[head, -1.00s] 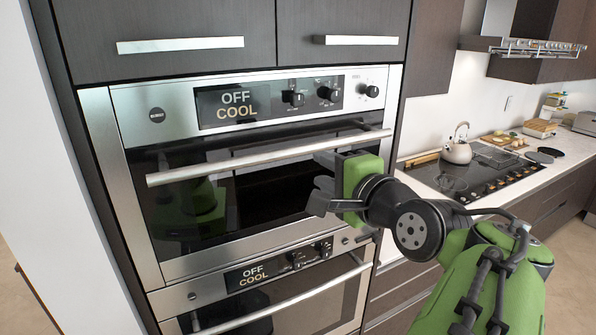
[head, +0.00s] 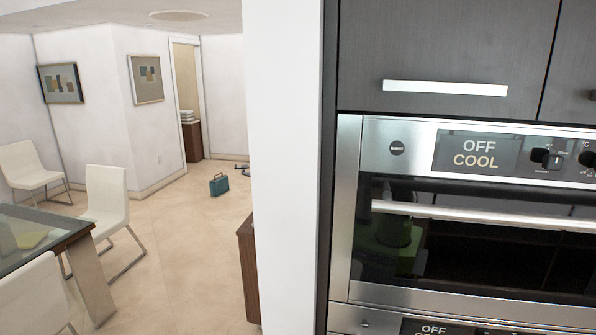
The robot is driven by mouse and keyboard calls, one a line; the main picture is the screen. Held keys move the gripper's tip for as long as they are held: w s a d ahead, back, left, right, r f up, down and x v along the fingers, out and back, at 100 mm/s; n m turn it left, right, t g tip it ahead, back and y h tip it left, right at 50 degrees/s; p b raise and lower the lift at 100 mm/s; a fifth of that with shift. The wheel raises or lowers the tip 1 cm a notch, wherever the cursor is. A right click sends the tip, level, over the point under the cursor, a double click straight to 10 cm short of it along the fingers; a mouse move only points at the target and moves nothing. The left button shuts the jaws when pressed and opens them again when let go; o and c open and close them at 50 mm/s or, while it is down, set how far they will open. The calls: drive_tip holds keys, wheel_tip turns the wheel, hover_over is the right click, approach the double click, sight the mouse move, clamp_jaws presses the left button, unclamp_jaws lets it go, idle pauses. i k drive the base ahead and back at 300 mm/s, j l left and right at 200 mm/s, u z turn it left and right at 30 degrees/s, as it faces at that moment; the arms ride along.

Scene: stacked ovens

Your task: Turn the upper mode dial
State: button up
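The upper oven (head: 410,240) fills the right of the head view. Its display (head: 476,151) reads OFF and COOL. Black dials sit on its panel to the right of the display: one dial (head: 546,157) is beside the display, and another (head: 587,159) is near the frame's right edge. The labels by the dials are too small to read surely, so I cannot tell which is the mode dial. A long bar handle (head: 480,215) runs across the oven below the panel. My gripper is not in view; only a green reflection shows in the oven glass.
The lower oven's display (head: 437,328) shows at the bottom edge. Dark cabinets with a bar handle (head: 445,88) are above. A white wall end (head: 284,170) stands left of the ovens. Beyond it are open floor, white chairs (head: 108,205), a glass table (head: 30,232) and a teal case (head: 219,184).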

sight(553, 162)
drive_tip(key=l+z, duration=0.1)
drive_tip(key=z, duration=0.6)
drive_tip(key=l+z, duration=0.15)
drive_tip(key=z, duration=0.2)
drive_tip(key=u, duration=0.25)
